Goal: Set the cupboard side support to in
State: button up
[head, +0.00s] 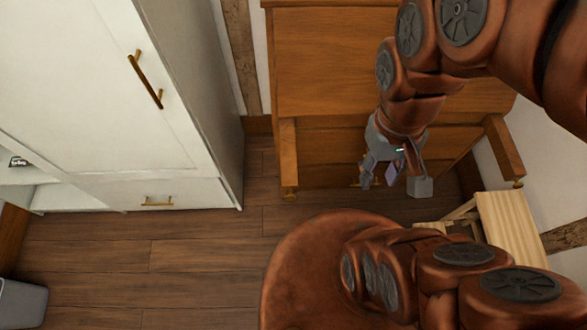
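The brown wooden cupboard (375,60) stands against the back wall. A side support (288,160) juts from its front at the left, and another side support (503,152) juts out at the right. Both look pulled out. My gripper (394,182) hangs in front of the cupboard, between the two supports and nearer the right one, apart from both. Its grey fingers are spread, with a gap between them, and it looks open and empty. My arm covers the cupboard's upper right part.
A white wardrobe (100,90) with brass handles stands at the left. A light wooden stool or small table (512,232) stands at the right, below the right support. A grey bin (22,303) is at the lower left. The plank floor (190,255) between is clear.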

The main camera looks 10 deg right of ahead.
aim_at(287, 139)
jog(key=z, duration=0.45)
jog(key=k, duration=0.75)
jog(key=u, duration=0.75)
jog(key=i, duration=0.5)
jog(key=z, duration=2)
jog(key=k, duration=1.55)
jog(key=u, duration=2.15)
